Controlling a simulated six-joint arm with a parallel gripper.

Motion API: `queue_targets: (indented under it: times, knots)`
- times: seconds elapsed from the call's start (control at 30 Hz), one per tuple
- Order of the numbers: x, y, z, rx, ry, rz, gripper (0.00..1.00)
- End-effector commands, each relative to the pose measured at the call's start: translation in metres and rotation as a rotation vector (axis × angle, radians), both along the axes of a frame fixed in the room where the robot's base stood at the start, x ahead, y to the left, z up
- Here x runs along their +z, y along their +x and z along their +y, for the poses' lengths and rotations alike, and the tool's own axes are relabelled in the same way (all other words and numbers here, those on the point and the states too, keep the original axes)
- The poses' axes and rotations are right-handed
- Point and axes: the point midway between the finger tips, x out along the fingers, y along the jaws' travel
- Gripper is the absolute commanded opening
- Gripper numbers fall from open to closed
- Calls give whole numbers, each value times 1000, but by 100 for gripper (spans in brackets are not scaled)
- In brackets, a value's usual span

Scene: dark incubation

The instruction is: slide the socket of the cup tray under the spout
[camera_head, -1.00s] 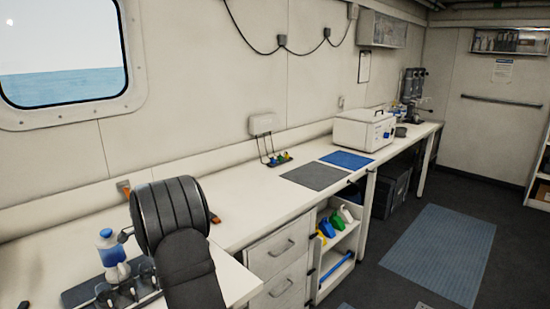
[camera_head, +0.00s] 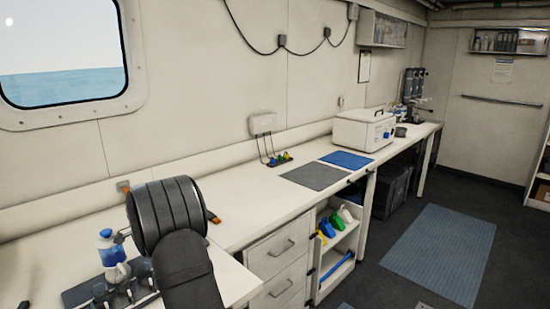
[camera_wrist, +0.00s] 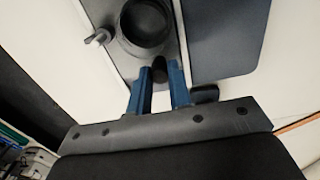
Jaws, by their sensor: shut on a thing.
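In the wrist view, my gripper (camera_wrist: 160,85) has its two blue fingers closed around a small dark handle (camera_wrist: 160,68). The handle sits at the near end of a grey plate, which looks like the cup tray (camera_wrist: 118,62). A round dark ring, likely the socket (camera_wrist: 146,45), lies on the plate just beyond the handle. A small grey spout-like piece (camera_wrist: 98,37) is left of the ring; I cannot tell whether it is the spout.
A dark blue-grey panel (camera_wrist: 227,40) lies right of the plate.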

Motion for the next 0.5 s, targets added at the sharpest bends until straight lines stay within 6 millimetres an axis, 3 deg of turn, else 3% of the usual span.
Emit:
queue_targets:
  times: [0.5]
  knots:
    - [0, -16, 15, 0, 1, -1, 10]
